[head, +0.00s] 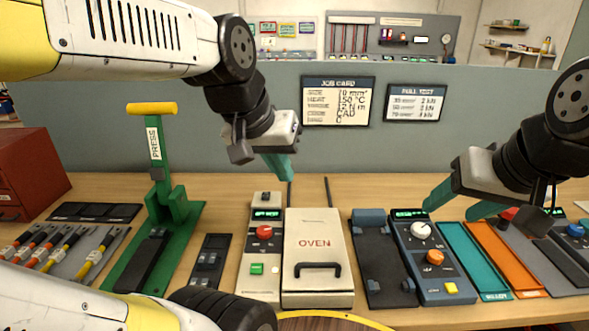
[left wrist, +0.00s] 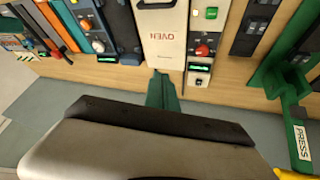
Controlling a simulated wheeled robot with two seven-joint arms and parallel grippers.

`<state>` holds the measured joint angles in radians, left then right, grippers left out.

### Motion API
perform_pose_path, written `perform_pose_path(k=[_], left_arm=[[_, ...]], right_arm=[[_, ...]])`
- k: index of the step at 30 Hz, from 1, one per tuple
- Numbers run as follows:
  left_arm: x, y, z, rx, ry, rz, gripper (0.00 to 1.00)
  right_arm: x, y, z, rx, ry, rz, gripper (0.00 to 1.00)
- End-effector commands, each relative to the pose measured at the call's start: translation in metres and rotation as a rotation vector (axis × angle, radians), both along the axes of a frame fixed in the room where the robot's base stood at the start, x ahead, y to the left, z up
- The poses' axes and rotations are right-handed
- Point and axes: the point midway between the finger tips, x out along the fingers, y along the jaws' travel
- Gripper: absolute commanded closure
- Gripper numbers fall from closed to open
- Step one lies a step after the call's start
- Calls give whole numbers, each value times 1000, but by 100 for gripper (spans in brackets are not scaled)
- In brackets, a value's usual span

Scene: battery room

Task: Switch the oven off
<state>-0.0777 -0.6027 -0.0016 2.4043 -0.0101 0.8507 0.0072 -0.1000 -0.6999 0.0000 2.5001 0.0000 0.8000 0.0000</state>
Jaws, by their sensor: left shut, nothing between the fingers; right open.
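The cream oven (head: 318,235) stands on the bench with its lid down, a black handle at the front and the word OVEN on top. Its control panel (head: 243,280) is on the left, with a lit green display (head: 267,214), a red knob (head: 264,232) and a green button (head: 257,268). In the left wrist view the oven (left wrist: 160,18), red knob (left wrist: 202,50) and green button (left wrist: 211,13) appear upside down. My left gripper (head: 280,168) is shut and empty, in the air behind the oven and panel.
A green press (head: 185,225) with a yellow handle stands left of the panel. Right of the oven are a dark fixture (head: 383,265), the blue device (head: 425,270) with knobs, and teal (head: 470,260) and orange (head: 507,260) trays. Cables lie at left. A grey partition stands behind.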

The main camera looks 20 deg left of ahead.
Motion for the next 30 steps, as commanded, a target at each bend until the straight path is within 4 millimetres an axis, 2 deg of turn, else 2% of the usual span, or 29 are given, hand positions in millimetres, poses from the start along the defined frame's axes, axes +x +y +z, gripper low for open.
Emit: perform_pose_path(k=[6, 14, 20, 24, 30], left_arm=[[65, 26, 16, 25, 149, 54, 100], [142, 64, 10, 50, 325, 124, 100], [196, 97, -16, 68, 463, 178, 100], [228, 120, -42, 77, 555, 217, 100], [253, 143, -72, 86, 643, 253, 100]], right_arm=[[0, 0, 0, 0, 0, 0, 41], [0, 0, 0, 0, 0, 0, 41], [0, 0, 0, 0, 0, 0, 41], [0, 0, 0, 0, 0, 0, 41], [0, 0, 0, 0, 0, 0, 41]])
